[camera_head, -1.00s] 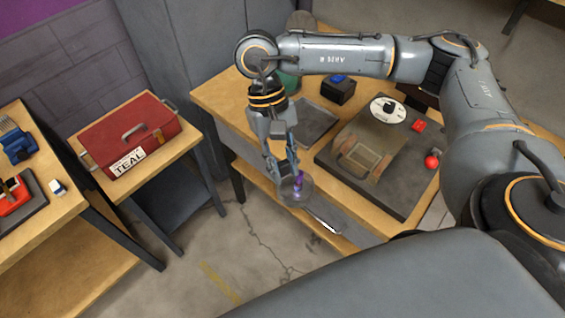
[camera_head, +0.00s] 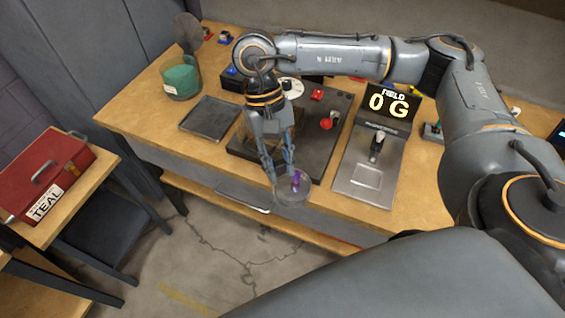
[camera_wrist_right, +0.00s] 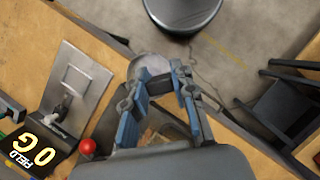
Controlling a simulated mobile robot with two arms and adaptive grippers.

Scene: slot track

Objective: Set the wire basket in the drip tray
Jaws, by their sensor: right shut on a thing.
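The wire basket (camera_head: 293,194) is a small round greyish mesh thing with something purple at it. My right gripper (camera_head: 278,170) is shut on the basket and holds it in the air by the front edge of the wooden bench. In the right wrist view the basket (camera_wrist_right: 148,66) is partly hidden behind the fingers (camera_wrist_right: 163,78). The drip tray (camera_head: 209,117) appears to be the shallow dark rectangular tray lying empty on the bench, behind and left of the gripper. The basket is apart from it. My left gripper is not in view.
A dark machine base (camera_head: 320,150) with a red ball (camera_head: 327,123) lies right of the tray. A metal plate fixture (camera_head: 366,178) and a "0 G" display (camera_head: 390,103) stand farther right. A green-filled glass container (camera_head: 181,78) stands behind the tray. A red toolbox (camera_head: 40,172) is at left.

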